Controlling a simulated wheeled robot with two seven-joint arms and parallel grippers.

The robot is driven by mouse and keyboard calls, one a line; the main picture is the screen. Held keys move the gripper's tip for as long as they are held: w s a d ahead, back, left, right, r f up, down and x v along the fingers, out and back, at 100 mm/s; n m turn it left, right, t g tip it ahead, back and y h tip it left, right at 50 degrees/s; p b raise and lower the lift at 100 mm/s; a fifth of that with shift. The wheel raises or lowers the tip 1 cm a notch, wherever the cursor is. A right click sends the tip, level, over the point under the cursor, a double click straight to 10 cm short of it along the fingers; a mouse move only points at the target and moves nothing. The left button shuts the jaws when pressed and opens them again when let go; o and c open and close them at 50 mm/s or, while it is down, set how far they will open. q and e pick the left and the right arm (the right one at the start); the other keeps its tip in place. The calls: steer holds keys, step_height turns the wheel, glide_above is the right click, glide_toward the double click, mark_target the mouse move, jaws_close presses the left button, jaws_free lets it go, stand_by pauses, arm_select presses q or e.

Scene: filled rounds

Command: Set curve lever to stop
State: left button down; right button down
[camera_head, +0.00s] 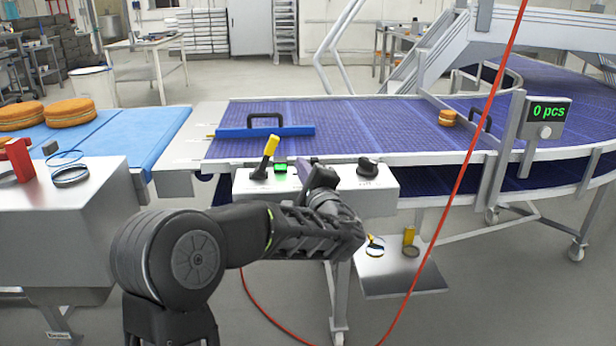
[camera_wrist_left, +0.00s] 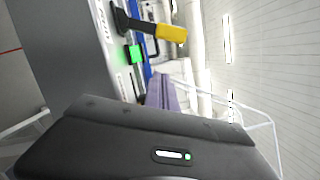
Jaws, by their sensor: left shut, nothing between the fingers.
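A lever with a yellow grip and black base (camera_head: 267,157) stands tilted on the white control box (camera_head: 385,190) in front of the belt. It also shows in the wrist view (camera_wrist_left: 170,33). A green-lit button (camera_head: 280,168) is just right of it, and shows in the wrist view too (camera_wrist_left: 133,53). A black knob (camera_head: 367,167) sits at the box's right. My left gripper (camera_head: 317,168) is over the box, between button and knob, apart from the lever. Its closed fingers (camera_wrist_left: 160,92) hold nothing. My right gripper is not in view.
A blue bar with a black handle (camera_head: 265,131) lies across the purple belt (camera_head: 360,115). A round cake (camera_head: 448,117) is farther right, near a display (camera_head: 545,112) reading 0 pcs. A red cable (camera_head: 455,190) hangs right of my arm. A small shelf (camera_head: 400,280) is below.

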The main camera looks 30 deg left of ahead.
mark_target(267, 156)
arm_select(q)
steer(key=a, duration=0.1)
steer(key=w+a, duration=0.1)
steer(key=a, duration=0.1)
steer(key=shift+w+r, duration=0.2)
steer(key=shift+r, duration=0.15)
steer(key=shift+s+a+r, duration=0.5)
steer(key=shift+s+a, duration=0.2)
steer(key=shift+s, duration=0.05)
steer(key=shift+s+a+r, duration=0.1)
steer(key=shift+s+a, duration=0.1)
steer(key=shift+a, duration=0.1)
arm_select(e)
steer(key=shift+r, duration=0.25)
